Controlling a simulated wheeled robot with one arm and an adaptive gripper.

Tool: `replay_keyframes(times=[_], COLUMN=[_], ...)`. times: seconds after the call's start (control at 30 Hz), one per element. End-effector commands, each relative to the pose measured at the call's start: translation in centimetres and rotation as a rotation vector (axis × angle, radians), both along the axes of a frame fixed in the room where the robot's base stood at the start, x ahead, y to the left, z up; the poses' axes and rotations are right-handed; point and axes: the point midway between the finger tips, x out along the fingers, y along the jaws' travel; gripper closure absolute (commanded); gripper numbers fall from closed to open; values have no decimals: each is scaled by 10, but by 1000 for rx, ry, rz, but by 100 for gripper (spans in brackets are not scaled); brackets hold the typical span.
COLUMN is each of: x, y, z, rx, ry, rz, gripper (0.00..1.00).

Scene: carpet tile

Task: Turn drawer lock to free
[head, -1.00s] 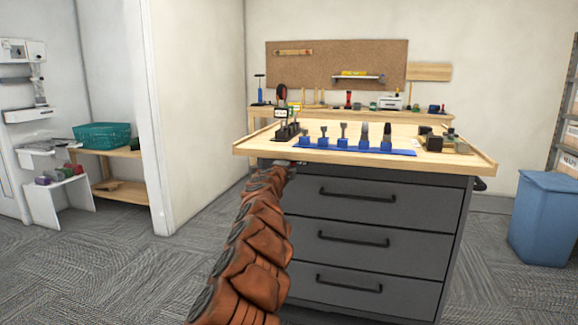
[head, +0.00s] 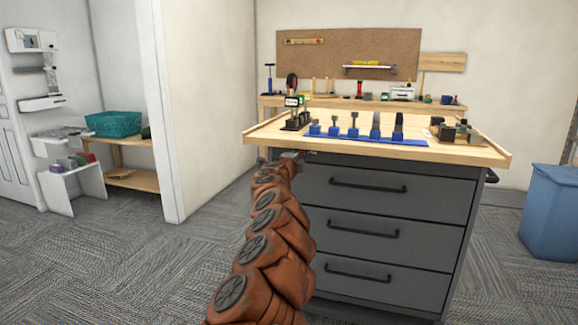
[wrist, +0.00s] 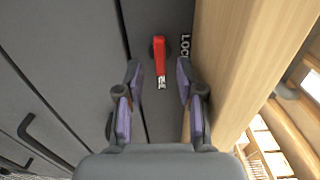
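The drawer lock is a red lever (wrist: 160,60) on the dark grey drawer cabinet front, beside the wooden top's edge. In the wrist view it points down the picture, towards my gripper, with a pale mark at its free end. In the head view my arm largely hides the gripper at the cabinet's upper left.
The cabinet's drawers have black bar handles (head: 368,187). The wooden worktop (head: 470,150) overhangs close to my gripper and carries a blue tool rack (head: 380,139) and small blocks. A blue bin (head: 550,210) stands right. Carpet (head: 150,270) is clear at left.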

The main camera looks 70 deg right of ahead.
Motion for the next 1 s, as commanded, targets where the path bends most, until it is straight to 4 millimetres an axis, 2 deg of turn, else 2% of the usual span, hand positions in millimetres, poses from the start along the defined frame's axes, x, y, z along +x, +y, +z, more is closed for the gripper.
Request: replay_keyframes(times=[1.0], x=[-6], y=[68], z=[2], rx=[-3], ry=[-4], rz=[4], gripper=[62])
